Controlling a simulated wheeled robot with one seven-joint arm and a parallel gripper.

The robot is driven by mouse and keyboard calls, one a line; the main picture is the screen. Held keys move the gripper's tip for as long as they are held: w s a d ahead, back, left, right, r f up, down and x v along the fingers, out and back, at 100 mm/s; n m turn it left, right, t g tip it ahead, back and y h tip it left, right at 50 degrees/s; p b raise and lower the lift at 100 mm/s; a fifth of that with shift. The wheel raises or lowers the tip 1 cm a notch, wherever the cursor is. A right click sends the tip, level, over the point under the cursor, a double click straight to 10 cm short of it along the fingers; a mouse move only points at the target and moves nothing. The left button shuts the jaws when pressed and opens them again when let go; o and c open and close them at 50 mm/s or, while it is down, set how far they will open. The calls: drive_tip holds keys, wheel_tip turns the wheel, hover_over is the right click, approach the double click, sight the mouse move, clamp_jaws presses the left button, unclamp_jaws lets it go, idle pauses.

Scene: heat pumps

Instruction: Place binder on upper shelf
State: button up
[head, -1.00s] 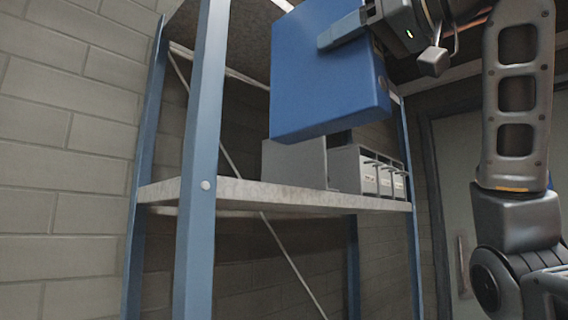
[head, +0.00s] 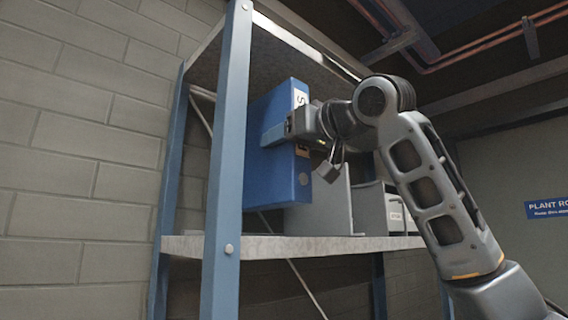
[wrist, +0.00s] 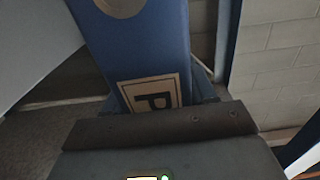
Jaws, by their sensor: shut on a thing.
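The blue binder (head: 262,170) stands upright within the shelf bay, its labelled spine facing out. Its lower edge is a little above the grey shelf board (head: 300,246), between the left post and a grey divider. My gripper (head: 285,133) is shut on the binder near the middle of its height. In the wrist view the binder (wrist: 150,50) runs away from the gripper, with a framed letter label and a round finger hole on its spine. The fingertips are mostly hidden there.
A grey bookend-like divider (head: 325,205) and light grey files (head: 375,207) stand to the right on the same board. A blue post (head: 228,150) rises at the front left. Another board is overhead. A blue sign (head: 547,207) is at the far right.

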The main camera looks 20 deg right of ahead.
drive_tip(key=p, duration=0.1)
hover_over(286, 205)
drive_tip(key=shift+w+f, duration=0.15)
drive_tip(key=shift+f, duration=2.1)
drive_tip(key=shift+w+a+f, duration=0.1)
drive_tip(key=shift+f, duration=0.35)
drive_tip(key=o, duration=1.5)
drive_tip(key=shift+s, duration=0.25)
drive_tip(key=b+v, duration=0.3)
drive_tip(key=v, duration=0.8)
drive_tip(key=shift+s, duration=0.2)
